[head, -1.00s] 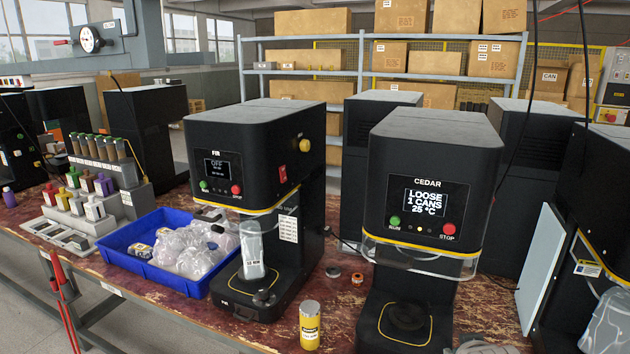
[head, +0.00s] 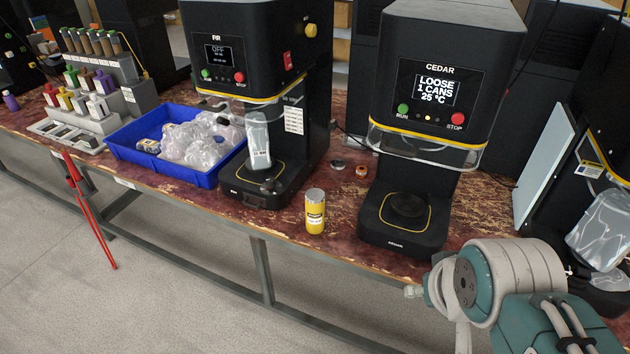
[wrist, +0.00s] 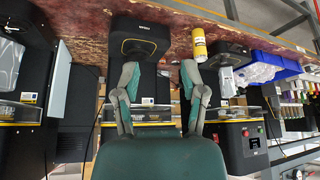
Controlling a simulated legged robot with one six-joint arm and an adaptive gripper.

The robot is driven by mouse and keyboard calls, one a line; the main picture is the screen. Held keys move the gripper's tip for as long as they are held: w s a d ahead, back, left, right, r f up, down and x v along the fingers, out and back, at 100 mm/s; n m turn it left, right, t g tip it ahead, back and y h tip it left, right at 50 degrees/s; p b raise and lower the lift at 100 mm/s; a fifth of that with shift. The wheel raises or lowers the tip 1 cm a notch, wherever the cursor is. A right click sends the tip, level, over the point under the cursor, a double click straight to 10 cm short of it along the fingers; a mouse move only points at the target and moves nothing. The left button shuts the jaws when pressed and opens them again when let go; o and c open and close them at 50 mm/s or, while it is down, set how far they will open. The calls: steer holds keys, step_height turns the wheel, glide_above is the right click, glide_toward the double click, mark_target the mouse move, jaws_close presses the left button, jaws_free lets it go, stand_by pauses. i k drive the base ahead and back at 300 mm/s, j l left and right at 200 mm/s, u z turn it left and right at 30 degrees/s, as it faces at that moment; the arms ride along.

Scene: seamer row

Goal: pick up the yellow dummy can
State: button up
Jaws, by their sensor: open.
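The yellow dummy can (head: 315,213) stands upright near the front edge of the bench, between the FIR and CEDAR machines. It has a silver top and a pale label. In the wrist view, where the scene is upside down, the can (wrist: 199,46) shows just beyond and right of the right fingertip. My gripper (wrist: 158,72) is open and empty, with its two teal and grey fingers spread wide. The can is outside the gap between them. In the head view my arm comes in at the bottom right, and the fingers cannot be made out there.
The CEDAR machine (head: 408,140) stands close on the right. A blue bin (head: 166,172) of bags lies further left. Two small round parts lie behind the can. Open floor is in front.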

mark_target(314, 198)
steer(key=i+j, duration=0.25)
steer(key=i+j+z, duration=0.1)
steer(key=i+j, duration=0.2)
steer(key=j, duration=0.15)
steer(key=i+j, duration=0.25)
steer(key=j, duration=0.15)
steer(key=z, duration=0.05)
